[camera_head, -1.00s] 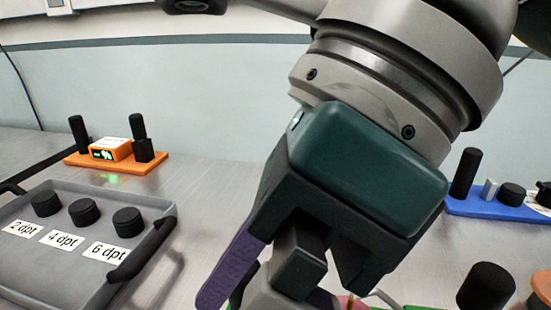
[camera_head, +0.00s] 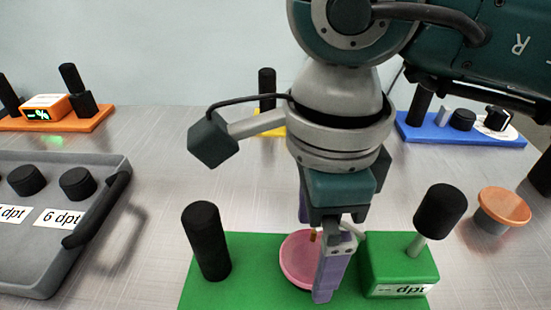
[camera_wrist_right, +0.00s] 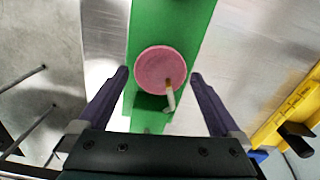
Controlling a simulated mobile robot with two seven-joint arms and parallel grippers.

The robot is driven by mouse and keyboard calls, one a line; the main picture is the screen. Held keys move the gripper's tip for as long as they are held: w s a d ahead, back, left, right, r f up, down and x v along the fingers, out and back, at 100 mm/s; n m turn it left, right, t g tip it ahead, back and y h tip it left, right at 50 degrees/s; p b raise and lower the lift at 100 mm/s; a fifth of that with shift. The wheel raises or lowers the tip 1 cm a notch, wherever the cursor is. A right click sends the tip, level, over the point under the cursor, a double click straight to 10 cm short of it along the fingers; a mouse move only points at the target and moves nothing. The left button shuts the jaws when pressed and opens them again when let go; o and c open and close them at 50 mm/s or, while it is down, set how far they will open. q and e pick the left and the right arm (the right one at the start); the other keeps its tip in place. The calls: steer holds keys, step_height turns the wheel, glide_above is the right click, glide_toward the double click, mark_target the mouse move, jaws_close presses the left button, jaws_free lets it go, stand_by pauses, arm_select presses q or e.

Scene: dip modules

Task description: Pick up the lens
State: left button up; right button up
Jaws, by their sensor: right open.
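A round pink disc, which looks like the lens (camera_head: 296,262), stands on the green module (camera_head: 215,292) in front of me. It also shows in the right wrist view (camera_wrist_right: 155,62), with a small pale pin and a brownish tip at its lower edge. My right gripper (camera_head: 318,245) points down over the green module and is open. In the right wrist view its two purple fingers (camera_wrist_right: 159,76) lie on either side of the disc, with nothing held between them. In the head view the near finger hides part of the disc. My left gripper is not in view.
A black post (camera_head: 206,240) and a green block with a "dpt" display (camera_head: 400,268) flank the disc. A grey tray with labelled black knobs (camera_head: 110,165) is at left. Orange (camera_head: 100,118) and blue (camera_head: 450,137) modules stand behind. An orange-topped stand (camera_head: 503,206) is at right.

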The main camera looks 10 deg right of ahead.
steer(key=shift+f, duration=0.35)
steer(key=shift+c, duration=0.4)
steer(key=c, duration=1)
steer(key=shift+r, duration=0.1)
